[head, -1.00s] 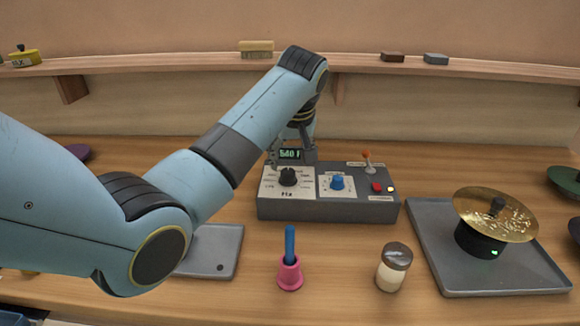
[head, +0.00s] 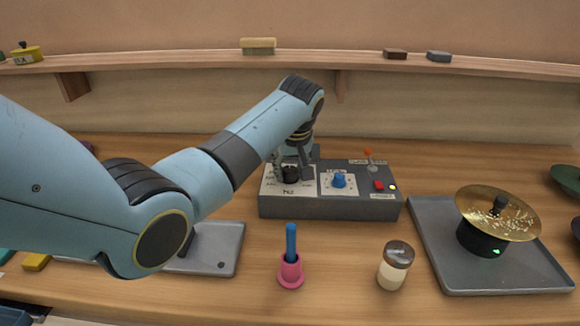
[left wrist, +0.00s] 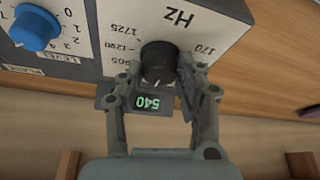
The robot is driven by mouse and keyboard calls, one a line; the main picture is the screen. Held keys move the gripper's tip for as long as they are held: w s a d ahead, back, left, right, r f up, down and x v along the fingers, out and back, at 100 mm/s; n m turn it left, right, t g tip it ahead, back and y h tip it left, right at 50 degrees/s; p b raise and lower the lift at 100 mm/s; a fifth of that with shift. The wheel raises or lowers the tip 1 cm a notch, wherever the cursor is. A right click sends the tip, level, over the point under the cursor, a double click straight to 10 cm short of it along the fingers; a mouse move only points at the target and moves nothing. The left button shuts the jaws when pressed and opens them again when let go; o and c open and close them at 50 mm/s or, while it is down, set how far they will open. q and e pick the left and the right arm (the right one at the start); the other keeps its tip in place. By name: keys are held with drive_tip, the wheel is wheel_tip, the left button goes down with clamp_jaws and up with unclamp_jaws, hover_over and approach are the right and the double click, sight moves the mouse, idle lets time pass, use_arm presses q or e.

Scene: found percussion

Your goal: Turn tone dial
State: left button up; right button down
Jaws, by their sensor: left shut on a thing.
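The tone dial is a black knob (head: 291,176) on the white panel at the left of a grey control box (head: 330,207). In the left wrist view the knob (left wrist: 159,62) sits beside the "Hz" print and several numbers, with a small pale mark on its display-side edge. My left gripper (head: 291,166) is down at the dial. In the left wrist view its fingers (left wrist: 160,76) straddle the knob and are shut on it. The green display (left wrist: 146,102) reads 540 there; my gripper hides it in the head view. My right gripper is out of view.
A blue level knob (head: 339,180), a red button (head: 379,185) and an orange-tipped switch (head: 369,155) share the box. A pink cup with a blue stick (head: 290,270) and a jar (head: 395,265) stand in front. A brass cymbal (head: 498,212) stands on the right tray (head: 440,275).

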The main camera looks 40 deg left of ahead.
use_arm(q)
drive_tip(key=shift+c, duration=1.4)
drive_tip(key=m+p, duration=0.2)
drive_tip(key=p, duration=0.1)
drive_tip(key=shift+a+r+h, duration=0.1)
drive_tip(key=shift+r+h, duration=0.15)
drive_tip(key=shift+h, duration=0.15)
drive_tip(key=m+p, duration=0.2)
drive_tip(key=shift+f+m+t+h, duration=0.1)
drive_tip(key=shift+m+t+h, duration=0.2)
drive_tip(key=shift+t+h, duration=0.1)
drive_tip(key=shift+m+p, duration=0.5)
drive_tip(key=shift+f, duration=0.1)
drive_tip(key=shift+h, duration=0.3)
